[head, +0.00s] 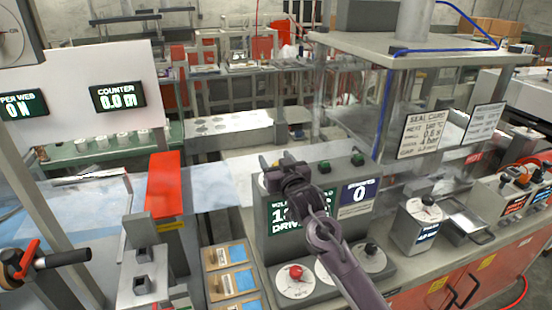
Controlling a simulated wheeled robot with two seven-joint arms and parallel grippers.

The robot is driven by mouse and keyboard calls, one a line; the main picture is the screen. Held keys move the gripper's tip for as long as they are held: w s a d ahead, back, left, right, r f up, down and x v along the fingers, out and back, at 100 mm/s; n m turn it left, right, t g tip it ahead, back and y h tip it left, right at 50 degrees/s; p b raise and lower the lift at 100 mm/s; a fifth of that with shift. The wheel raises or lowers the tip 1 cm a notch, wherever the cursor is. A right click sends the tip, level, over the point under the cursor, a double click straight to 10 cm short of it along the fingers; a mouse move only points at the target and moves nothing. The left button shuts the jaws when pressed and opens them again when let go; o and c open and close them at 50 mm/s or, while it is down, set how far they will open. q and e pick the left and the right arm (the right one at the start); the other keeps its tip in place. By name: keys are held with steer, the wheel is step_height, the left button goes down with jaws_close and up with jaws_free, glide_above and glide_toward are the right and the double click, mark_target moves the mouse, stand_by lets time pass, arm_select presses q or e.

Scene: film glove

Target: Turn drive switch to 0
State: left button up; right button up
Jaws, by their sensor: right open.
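A grey control box (264,235) stands in the middle, with a green display (285,226) whose lowest line starts with "DRIV"; my right arm covers part of it. My right gripper (277,161) is open and empty, in front of the box's upper left, above the dials.
Several wooden blocks with blue labels (236,282) lie left of the box. A red upright plate (164,187) stands farther left. A small box with a black knob (422,222) and a metal tray (468,226) are on the right. A clear-walled enclosure (345,100) rises behind.

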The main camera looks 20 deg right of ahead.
steer(key=shift+s, duration=0.1)
steer(key=shift+c, duration=0.7)
steer(key=c, duration=0.8)
steer(key=shift+n+y, duration=0.4)
steer(key=shift+y, duration=0.3)
steer(key=n+y, duration=0.1)
steer(key=y, duration=0.1)
steer(key=n+g+y, duration=0.1)
steer(key=y, duration=0.1)
steer(key=shift+a+n, duration=0.2)
steer(key=shift+n, duration=0.2)
steer(key=n+g+y, duration=0.1)
steer(key=n+y, duration=0.1)
steer(key=y, duration=0.1)
steer(key=shift+a+g+b, duration=0.2)
steer(key=shift+g+b, duration=0.15)
steer(key=shift+g, duration=0.05)
steer(key=shift+s+a+n+g+y+b, duration=0.1)
steer(key=shift+n+g+y+b, duration=0.1)
steer(key=shift+n+g+y, duration=0.3)
steer(key=shift+s+a+n+g+y+b, duration=0.1)
steer(key=shift+n+g+y+b, duration=0.1)
steer(key=shift+n+g+y, duration=0.3)
